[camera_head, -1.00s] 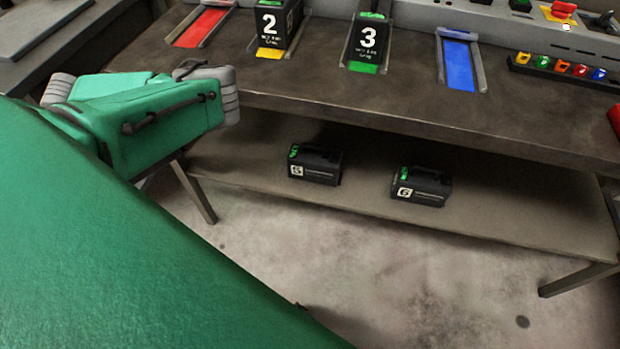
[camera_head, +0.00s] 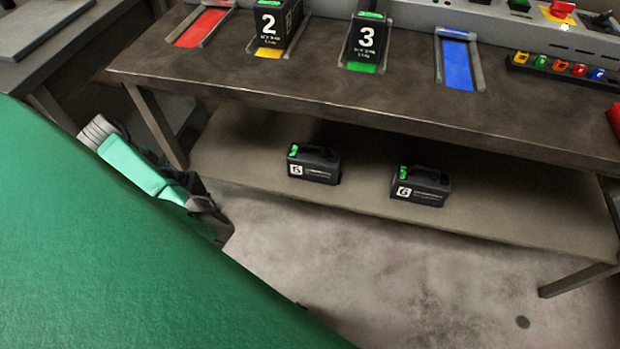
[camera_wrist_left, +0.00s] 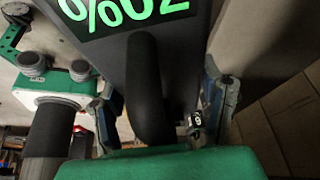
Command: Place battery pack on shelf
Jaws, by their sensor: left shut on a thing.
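The lower shelf (camera_head: 240,150) under the workbench holds two black battery packs, pack 5 (camera_head: 314,164) at left and pack 6 (camera_head: 420,187) at right. My left gripper (camera_head: 208,205) is low at the shelf's left end, in front of it. In the left wrist view my left gripper (camera_wrist_left: 160,108) is shut on the dark curved handle (camera_wrist_left: 148,85) of a battery pack (camera_wrist_left: 195,40) with green digits on its display (camera_wrist_left: 125,12). This pack is mostly hidden in the head view. My right gripper is not in view.
On the bench top (camera_head: 290,85), pack 2 (camera_head: 275,25) and pack 3 (camera_head: 367,40) stand in slots. The red slot (camera_head: 202,28) and blue slot (camera_head: 458,65) are empty. A bench leg (camera_head: 157,125) rises near my left gripper. The shelf is clear left of pack 5.

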